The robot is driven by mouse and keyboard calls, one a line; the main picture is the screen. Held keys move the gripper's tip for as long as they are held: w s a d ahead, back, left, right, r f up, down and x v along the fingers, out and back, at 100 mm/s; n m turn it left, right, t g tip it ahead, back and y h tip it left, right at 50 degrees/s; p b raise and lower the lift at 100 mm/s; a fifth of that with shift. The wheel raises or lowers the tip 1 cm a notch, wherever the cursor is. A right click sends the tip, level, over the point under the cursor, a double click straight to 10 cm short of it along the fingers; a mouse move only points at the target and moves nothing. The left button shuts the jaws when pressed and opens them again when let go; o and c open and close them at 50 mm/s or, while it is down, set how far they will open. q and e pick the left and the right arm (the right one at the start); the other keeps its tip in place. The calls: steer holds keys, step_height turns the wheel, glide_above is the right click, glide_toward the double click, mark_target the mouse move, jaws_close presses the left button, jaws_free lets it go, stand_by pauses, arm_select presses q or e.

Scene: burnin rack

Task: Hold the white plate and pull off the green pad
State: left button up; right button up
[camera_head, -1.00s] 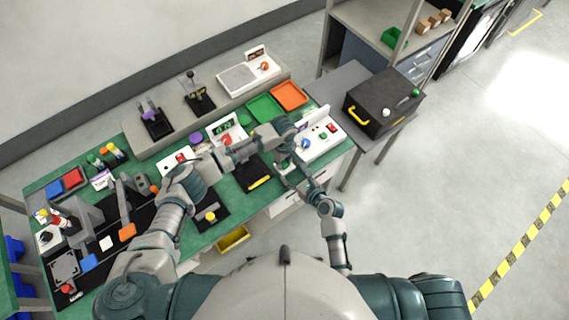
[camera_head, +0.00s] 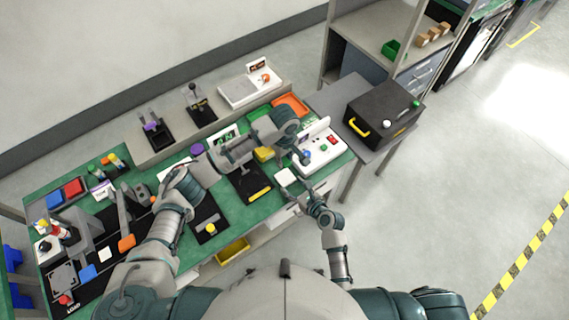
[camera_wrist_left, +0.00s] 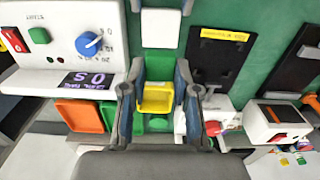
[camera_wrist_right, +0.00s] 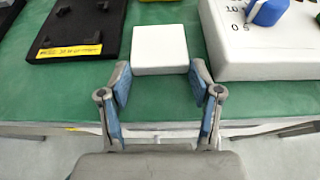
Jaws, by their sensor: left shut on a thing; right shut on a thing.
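The white plate (camera_head: 285,176) lies near the table's front edge in the head view; it also shows in the left wrist view (camera_wrist_left: 161,28) and the right wrist view (camera_wrist_right: 160,48). My right gripper (camera_wrist_right: 160,72) is shut on the plate's near edges, one fingertip on each side. Its top is bare white. My left gripper (camera_wrist_left: 155,88) is shut on a small pad with a yellow face (camera_wrist_left: 155,99), seen yellow in the head view (camera_head: 263,154) too. The pad is apart from the plate, beyond it.
A white control panel (camera_head: 318,146) with a blue knob stands right of the plate. A black mat (camera_head: 250,184) with a yellow label lies to its left. Green and orange trays (camera_wrist_left: 80,115) lie behind. A black case (camera_head: 385,108) stands on a side table at the right.

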arm_select(q)
steer(key=shift+r, duration=0.1)
arm_select(e)
steer(key=o, duration=1.2)
